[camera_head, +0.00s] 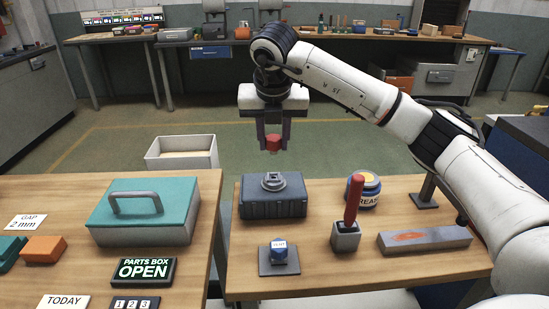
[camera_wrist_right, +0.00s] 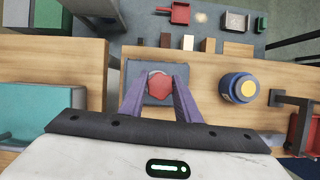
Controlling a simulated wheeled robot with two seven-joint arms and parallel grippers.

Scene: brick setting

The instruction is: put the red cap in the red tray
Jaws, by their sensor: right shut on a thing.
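My right gripper (camera_head: 273,140) hangs above the far edge of the right table. It is shut on the red cap (camera_head: 273,142), which shows between the fingertips. In the right wrist view the red cap (camera_wrist_right: 159,81) sits between the fingers of the right gripper (camera_wrist_right: 160,88), over a grey box. No red tray shows clearly in the head view. A small red pan-like thing (camera_wrist_right: 180,13) lies beyond the table at the top of the wrist view; I cannot tell whether it is the tray. My left gripper is not in view.
A dark grey case (camera_head: 273,203) with a round top piece stands below the gripper. A grease jar (camera_head: 371,190), a red-handled tool (camera_head: 354,200) and a grey stone block (camera_head: 424,240) are to the right. A teal-lidded box (camera_head: 143,212) stands on the left table, across a gap.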

